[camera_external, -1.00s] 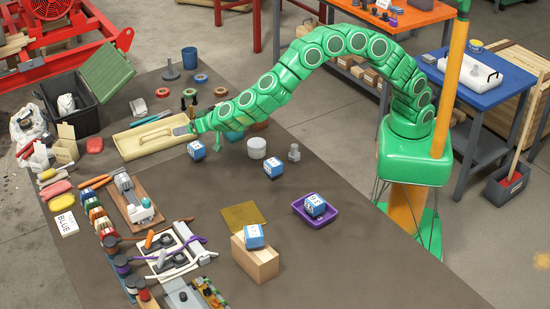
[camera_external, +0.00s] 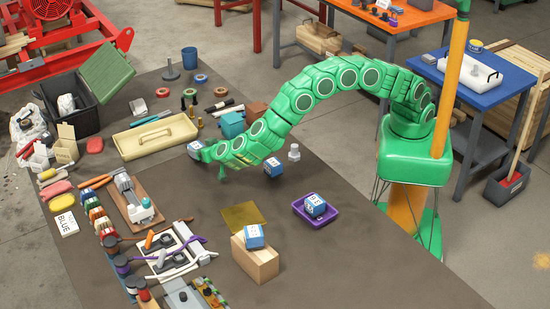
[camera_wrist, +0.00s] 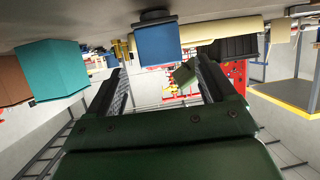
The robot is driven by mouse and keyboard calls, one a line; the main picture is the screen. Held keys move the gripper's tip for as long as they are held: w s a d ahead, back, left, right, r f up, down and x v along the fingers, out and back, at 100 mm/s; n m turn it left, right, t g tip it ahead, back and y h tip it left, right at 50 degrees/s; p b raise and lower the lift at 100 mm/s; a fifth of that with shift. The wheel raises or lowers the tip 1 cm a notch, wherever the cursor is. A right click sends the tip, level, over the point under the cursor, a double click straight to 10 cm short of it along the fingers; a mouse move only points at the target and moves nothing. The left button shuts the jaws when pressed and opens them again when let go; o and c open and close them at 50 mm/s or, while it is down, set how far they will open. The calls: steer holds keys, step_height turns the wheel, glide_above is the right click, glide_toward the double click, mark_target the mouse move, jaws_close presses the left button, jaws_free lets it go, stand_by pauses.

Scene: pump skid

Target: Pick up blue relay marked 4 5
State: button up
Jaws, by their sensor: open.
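Several blue-and-white relays are on the dark table. One relay (camera_external: 194,149) is at the fingertips of my gripper (camera_external: 203,152); I cannot tell whether they touch. In the wrist view, which is upside down, a blue block (camera_wrist: 158,45) stands ahead, between the lines of the two open, empty fingers (camera_wrist: 163,82). Another relay (camera_external: 273,168) lies just right of my arm. One relay (camera_external: 315,204) sits in a purple tray (camera_external: 300,211), and one (camera_external: 254,233) is on top of a wooden block (camera_external: 262,264). I cannot read 4 5 on any of them.
A beige handled tray (camera_external: 130,151) lies behind the gripper. A teal box (camera_external: 232,124) and a brown box (camera_external: 256,112) stand behind my arm. A metal bolt (camera_external: 294,152) stands to the right. The table in front of the gripper is mostly clear.

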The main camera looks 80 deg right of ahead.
mark_target(196, 145)
steer(key=shift+x, duration=2.65)
steer(key=shift+w+r, duration=0.15)
steer(key=shift+r, duration=0.05)
steer(key=shift+c, duration=0.3)
steer(key=c, duration=1.1)
steer(key=shift+r, duration=0.1)
